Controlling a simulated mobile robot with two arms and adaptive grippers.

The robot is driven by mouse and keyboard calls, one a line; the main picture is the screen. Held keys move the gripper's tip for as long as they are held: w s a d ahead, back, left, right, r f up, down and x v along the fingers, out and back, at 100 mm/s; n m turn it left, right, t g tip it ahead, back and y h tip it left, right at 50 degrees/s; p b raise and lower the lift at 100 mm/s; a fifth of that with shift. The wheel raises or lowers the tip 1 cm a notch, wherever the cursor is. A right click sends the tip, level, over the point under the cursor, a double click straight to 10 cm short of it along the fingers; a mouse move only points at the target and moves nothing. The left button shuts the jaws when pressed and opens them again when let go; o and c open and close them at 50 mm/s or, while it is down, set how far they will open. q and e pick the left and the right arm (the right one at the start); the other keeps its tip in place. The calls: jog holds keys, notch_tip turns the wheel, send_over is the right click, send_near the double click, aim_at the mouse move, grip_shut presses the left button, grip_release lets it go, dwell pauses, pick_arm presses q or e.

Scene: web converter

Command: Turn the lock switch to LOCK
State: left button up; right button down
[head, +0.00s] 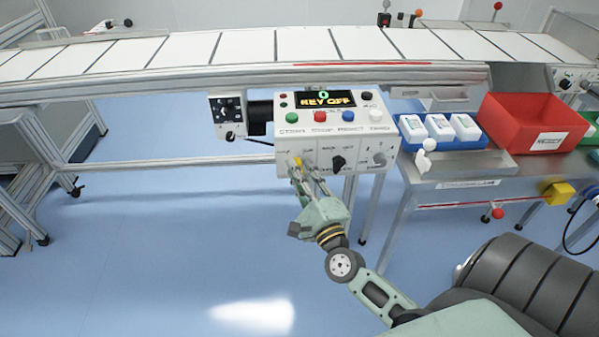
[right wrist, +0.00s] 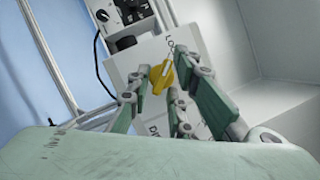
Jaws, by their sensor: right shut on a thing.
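The lock switch is a yellow knob (head: 295,162) at the left of the lower face of the white control box (head: 320,130). In the right wrist view the yellow knob (right wrist: 160,78) sits on the white panel near partly readable lettering. My right gripper (head: 306,172) reaches up to the panel from below, and its fingers (right wrist: 160,92) are shut on the knob. The display (head: 325,99) on top of the box reads "KEY OFF". The knob's exact pointing direction is hard to tell. My left gripper is not in view.
A black knob (head: 338,162) and a grey switch (head: 379,158) sit right of the lock switch. Several coloured buttons line the box top. A conveyor (head: 250,47) runs behind. A red bin (head: 533,122) and a blue tray (head: 457,143) with white bottles stand at right.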

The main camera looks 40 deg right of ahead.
jog(key=shift+a+f, duration=0.2)
jog(key=shift+f, duration=0.15)
jog(key=c, duration=1.7)
grip_release()
jog(key=v, duration=1.2)
jog(key=shift+r, duration=0.15)
